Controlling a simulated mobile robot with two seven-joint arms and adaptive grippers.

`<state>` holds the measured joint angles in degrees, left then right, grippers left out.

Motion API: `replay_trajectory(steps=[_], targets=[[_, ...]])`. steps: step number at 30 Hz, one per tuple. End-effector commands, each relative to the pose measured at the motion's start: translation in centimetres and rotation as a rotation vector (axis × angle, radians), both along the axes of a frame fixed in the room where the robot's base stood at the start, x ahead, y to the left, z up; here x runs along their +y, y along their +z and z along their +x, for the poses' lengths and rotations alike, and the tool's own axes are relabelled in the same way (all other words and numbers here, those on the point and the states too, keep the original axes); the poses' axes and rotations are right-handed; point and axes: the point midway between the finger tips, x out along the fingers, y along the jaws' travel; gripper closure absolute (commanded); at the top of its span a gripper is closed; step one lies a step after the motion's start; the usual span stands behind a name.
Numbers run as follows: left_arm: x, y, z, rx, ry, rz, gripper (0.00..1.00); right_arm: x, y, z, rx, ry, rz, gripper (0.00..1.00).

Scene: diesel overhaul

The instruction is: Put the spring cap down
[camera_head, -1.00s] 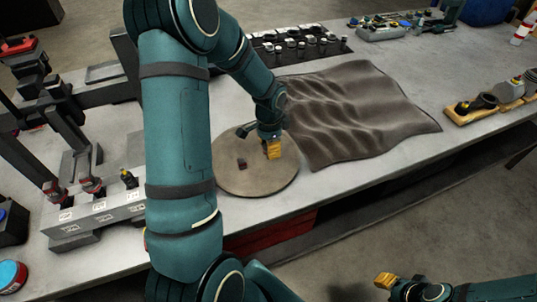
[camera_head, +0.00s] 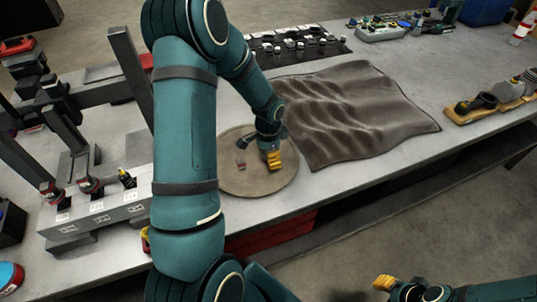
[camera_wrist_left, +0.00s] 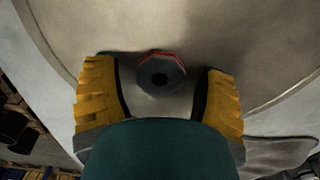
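The spring cap (camera_head: 241,163) appears to be the small grey and red piece on the round tan disc (camera_head: 232,184) on the bench. In the left wrist view the cap (camera_wrist_left: 161,74) is grey and eight-sided, with a red edge and a dark centre hole. My left gripper (camera_head: 272,158) is over the disc, just right of the cap in the head view. Its yellow fingers (camera_wrist_left: 160,95) are spread, with a gap on each side of the cap. My right gripper (camera_head: 384,283) is off the bench at the lower right; its opening is unclear.
A rumpled brown cloth (camera_head: 350,110) lies right of the disc. A grey block with labelled slots (camera_head: 98,214) stands at the left. Several small parts sit on a dark mat (camera_head: 262,42) behind. A wooden holder (camera_head: 490,112) is at the right.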

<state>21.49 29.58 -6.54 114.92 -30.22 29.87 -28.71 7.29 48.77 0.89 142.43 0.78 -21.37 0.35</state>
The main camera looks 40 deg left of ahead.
Motion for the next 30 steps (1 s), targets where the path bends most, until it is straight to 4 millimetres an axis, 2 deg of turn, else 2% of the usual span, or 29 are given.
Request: replay_trajectory(steps=[8, 11, 21, 25, 30], targets=[[0.0, 0.9, 0.1, -0.003, 0.000, 0.001, 0.29, 0.0, 0.4, 0.1, -0.003, -0.002, 0.000, 0.64], [0.0, 2.4, 0.1, -0.004, 0.001, 0.001, 0.29, 0.0, 0.6, 0.2, -0.004, -0.003, -0.001, 0.64], [0.1, 9.3, 0.1, -0.005, 0.001, 0.002, 0.29, -0.1, 1.5, 0.4, -0.009, -0.007, -0.002, 0.64], [0.0, 11.1, 0.1, -0.003, 0.000, 0.001, 0.29, -0.1, 1.7, 0.4, -0.009, -0.007, -0.001, 0.64], [0.0, 12.3, 0.0, -0.001, -0.001, 0.000, 0.29, -0.1, 1.8, 0.4, -0.008, -0.006, -0.001, 0.64]])
